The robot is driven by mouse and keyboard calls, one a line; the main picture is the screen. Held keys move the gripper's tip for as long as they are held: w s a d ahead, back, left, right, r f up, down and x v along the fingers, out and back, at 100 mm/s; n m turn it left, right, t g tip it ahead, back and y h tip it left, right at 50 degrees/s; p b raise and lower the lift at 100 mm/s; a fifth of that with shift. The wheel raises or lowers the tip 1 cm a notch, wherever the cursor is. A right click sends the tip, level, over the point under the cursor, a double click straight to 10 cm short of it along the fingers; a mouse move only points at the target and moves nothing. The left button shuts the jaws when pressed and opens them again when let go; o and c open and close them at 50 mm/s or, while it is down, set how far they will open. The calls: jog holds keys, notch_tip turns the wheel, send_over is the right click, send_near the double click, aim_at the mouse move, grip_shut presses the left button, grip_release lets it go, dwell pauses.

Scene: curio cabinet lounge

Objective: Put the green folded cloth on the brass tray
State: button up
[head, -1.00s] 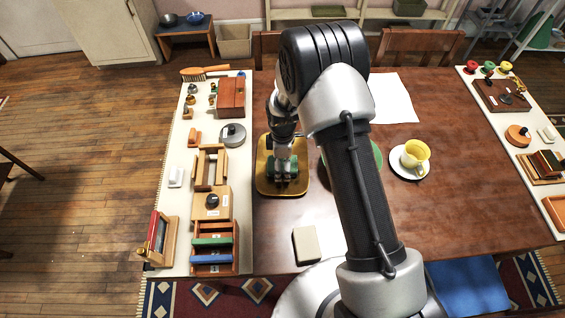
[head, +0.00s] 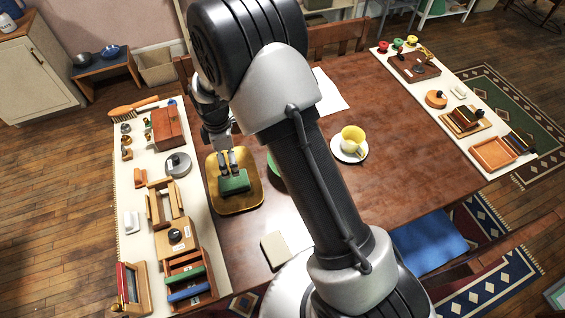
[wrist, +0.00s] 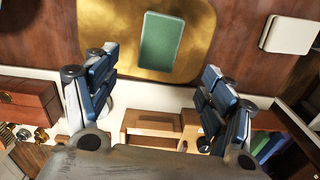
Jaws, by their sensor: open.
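The green folded cloth (head: 234,182) lies on the brass tray (head: 238,206), inside its rim. In the wrist view the cloth (wrist: 161,42) rests flat on the tray's gold surface (wrist: 110,60), with bare tray on both sides of it. My gripper (head: 228,165) is just above the far edge of the cloth in the head view. In the wrist view my gripper (wrist: 155,90) is open, with its fingers spread wide and nothing between them. The cloth is apart from both fingers there.
A cream runner with a lidded grey pot (head: 178,164), wooden boxes and frames lies left of the tray. A yellow cup (head: 352,139) on a white saucer stands to the right. A green round thing (head: 275,168) is partly hidden by my arm. A beige block (head: 275,250) lies in front.

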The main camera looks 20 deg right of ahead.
jog(key=s+d+r+m+t, duration=0.1)
jog(key=s+d+r+m, duration=0.2)
jog(key=r, duration=0.5)
jog(key=s+d+r+m+t, duration=0.1)
jog(key=s+d+r+m, duration=0.2)
jog(key=r, duration=0.4)
jog(key=s+d+r+m, duration=0.1)
jog(key=s+r+m, duration=0.2)
jog(key=s+r, duration=0.35)
jog(key=s+d+r+m+t, duration=0.1)
jog(key=s+d+r+m, duration=0.1)
jog(key=s, duration=0.5)
jog(key=s+d+r+m+t, duration=0.1)
jog(key=s+r+m, duration=0.3)
jog(key=s+m, duration=0.2)
jog(key=shift+s+d+r+t, duration=0.15)
jog(key=shift+s+d+t, duration=0.2)
jog(key=shift+s, duration=0.6)
jog(key=shift+c, duration=0.3)
